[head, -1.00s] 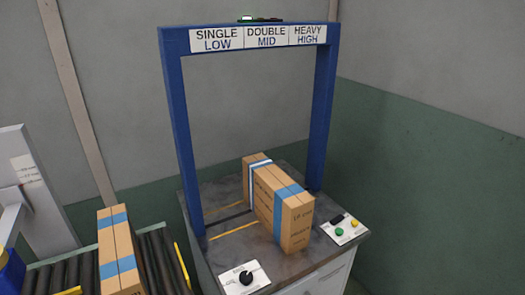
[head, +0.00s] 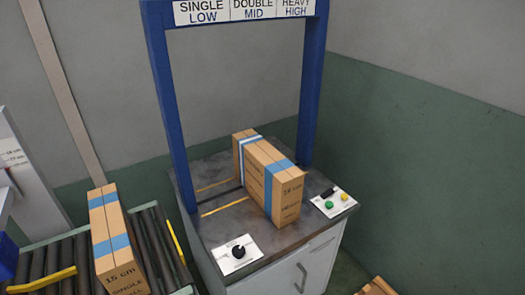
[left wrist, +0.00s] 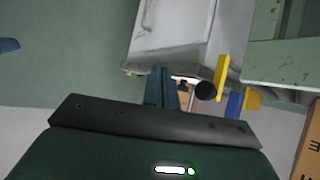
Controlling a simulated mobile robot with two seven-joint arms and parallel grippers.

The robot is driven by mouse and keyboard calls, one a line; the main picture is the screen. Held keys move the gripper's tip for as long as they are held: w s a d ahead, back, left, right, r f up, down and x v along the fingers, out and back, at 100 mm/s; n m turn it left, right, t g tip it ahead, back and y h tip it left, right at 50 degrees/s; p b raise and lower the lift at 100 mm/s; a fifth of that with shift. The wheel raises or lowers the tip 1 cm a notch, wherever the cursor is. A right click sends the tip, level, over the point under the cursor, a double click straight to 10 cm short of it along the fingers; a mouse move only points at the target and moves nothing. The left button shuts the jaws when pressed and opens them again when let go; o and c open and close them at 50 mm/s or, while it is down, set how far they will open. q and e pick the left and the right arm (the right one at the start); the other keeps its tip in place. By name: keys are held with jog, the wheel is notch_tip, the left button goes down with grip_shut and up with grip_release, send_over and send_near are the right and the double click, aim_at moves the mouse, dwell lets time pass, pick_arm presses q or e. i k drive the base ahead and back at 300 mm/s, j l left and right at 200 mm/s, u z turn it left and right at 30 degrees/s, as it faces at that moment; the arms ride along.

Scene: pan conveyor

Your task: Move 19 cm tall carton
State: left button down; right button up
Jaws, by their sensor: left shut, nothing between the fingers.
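A tall brown carton (head: 284,205) with blue and white bands stands on the grey bench (head: 205,165) under a blue frame. Its small print looks like 18 or 19 cm; I cannot tell which. A second blue-banded carton (head: 117,248), marked 15 cm and SINGLE, is on the roller conveyor at the left. My left gripper (left wrist: 163,88) shows in the left wrist view, fingers together and empty, apart from any carton. Part of a carton (left wrist: 310,150) shows at that view's right edge; I cannot tell which one. My right gripper is not in view.
The blue frame (head: 172,110) carries SINGLE LOW, DOUBLE MID and HEAVY HIGH signs. A dial panel (head: 238,254) and a button panel (head: 334,203) lie on the bench. The conveyor (head: 165,255) has yellow side pieces. Another carton top (head: 377,287) shows low at the right.

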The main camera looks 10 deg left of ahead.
aim_at(275, 183)
jog(key=i+l+u, duration=0.1)
jog(key=l, duration=0.3)
jog(key=i+l+u, duration=0.15)
jog(key=l, duration=0.2)
jog(key=l+u, duration=0.1)
jog(key=l, duration=0.3)
